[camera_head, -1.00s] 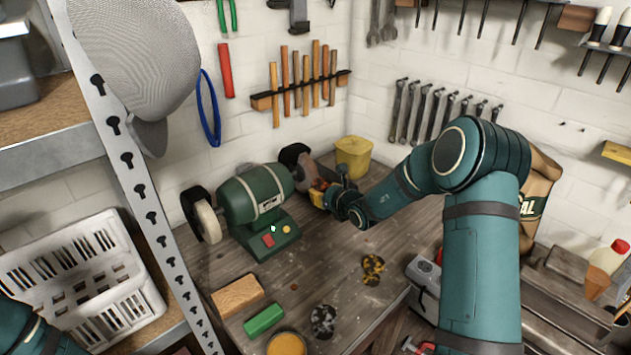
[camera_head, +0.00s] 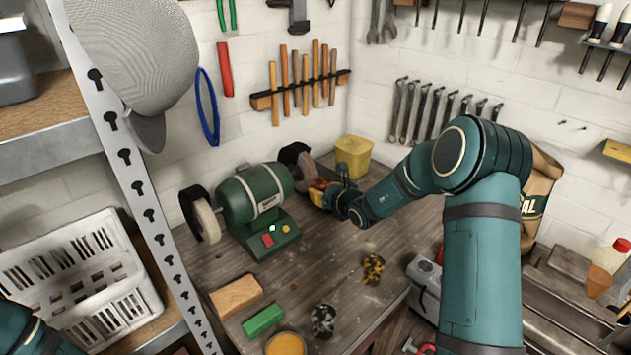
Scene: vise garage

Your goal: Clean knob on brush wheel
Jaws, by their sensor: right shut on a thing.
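A green bench grinder (camera_head: 254,197) stands on the workbench, with a pale wheel (camera_head: 206,222) on its left and a brownish wheel, probably the brush wheel (camera_head: 304,168), on its right under a dark guard. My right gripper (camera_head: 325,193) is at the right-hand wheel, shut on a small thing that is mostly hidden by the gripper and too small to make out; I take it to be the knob. Whether it touches the wheel I cannot tell. My left arm shows only at the lower left corner; its gripper is out of view.
A yellow container (camera_head: 353,157) stands behind my right gripper. A yellow-and-black knob-like piece (camera_head: 373,268), a dark speckled one (camera_head: 323,321), a green block (camera_head: 262,319), a wooden block (camera_head: 236,296) and an orange-filled round tin (camera_head: 286,345) lie towards the front.

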